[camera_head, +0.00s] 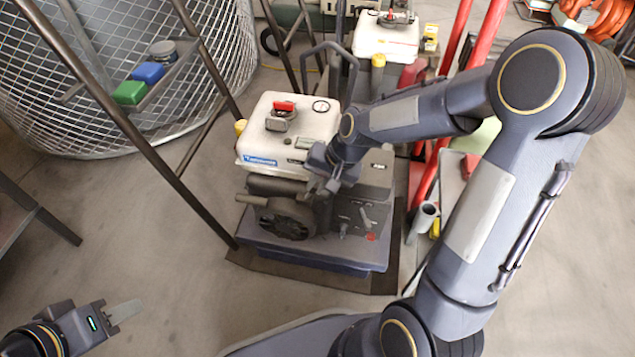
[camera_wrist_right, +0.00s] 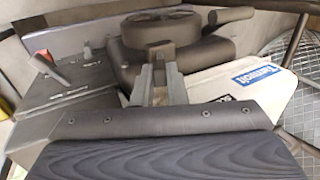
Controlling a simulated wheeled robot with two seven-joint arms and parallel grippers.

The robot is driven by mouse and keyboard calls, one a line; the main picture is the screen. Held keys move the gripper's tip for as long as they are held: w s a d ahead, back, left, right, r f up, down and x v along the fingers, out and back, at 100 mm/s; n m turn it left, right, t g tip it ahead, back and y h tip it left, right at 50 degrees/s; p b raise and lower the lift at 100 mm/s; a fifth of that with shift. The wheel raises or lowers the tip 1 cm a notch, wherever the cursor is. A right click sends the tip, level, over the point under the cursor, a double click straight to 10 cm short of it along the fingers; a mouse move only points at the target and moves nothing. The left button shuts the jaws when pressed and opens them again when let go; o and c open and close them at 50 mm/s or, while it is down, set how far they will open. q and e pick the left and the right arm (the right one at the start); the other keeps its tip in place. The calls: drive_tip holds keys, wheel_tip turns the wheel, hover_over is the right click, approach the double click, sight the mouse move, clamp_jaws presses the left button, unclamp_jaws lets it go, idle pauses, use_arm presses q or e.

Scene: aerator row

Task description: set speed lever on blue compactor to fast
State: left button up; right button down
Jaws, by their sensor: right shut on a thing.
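The blue compactor (camera_head: 315,256) stands mid-view in the head view, with a pale engine cover, blue label and dark blue base. Its round dark housing (camera_wrist_right: 160,30) shows ahead of my fingers in the right wrist view. My right gripper (camera_head: 322,183) is at the machine beside the pale cover. In the wrist view its fingers (camera_wrist_right: 159,82) are shut on a small dark piece, which looks like the speed lever (camera_wrist_right: 160,52); the fingers hide much of it. My left gripper (camera_head: 118,311) is low at the left, away from the machine; its finger gap is not clear.
A control panel with small levers (camera_head: 343,230) and a red button (camera_head: 371,237) is on the compactor's near right side. Red bars (camera_head: 428,180) and another machine (camera_head: 386,38) stand beyond. A wire mesh drum (camera_head: 60,110) and frame fill the left. Floor in front is clear.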

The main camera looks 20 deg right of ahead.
drive_tip(key=c, duration=1.4)
unclamp_jaws()
drive_tip(key=shift+c, duration=0.2)
drive_tip(key=p+v, duration=0.3)
drive_tip(key=v, duration=0.4)
drive_tip(key=shift+r+p, duration=0.3)
drive_tip(key=shift+r, duration=0.05)
drive_tip(key=shift+s+d, duration=0.1)
drive_tip(key=shift+s, duration=0.05)
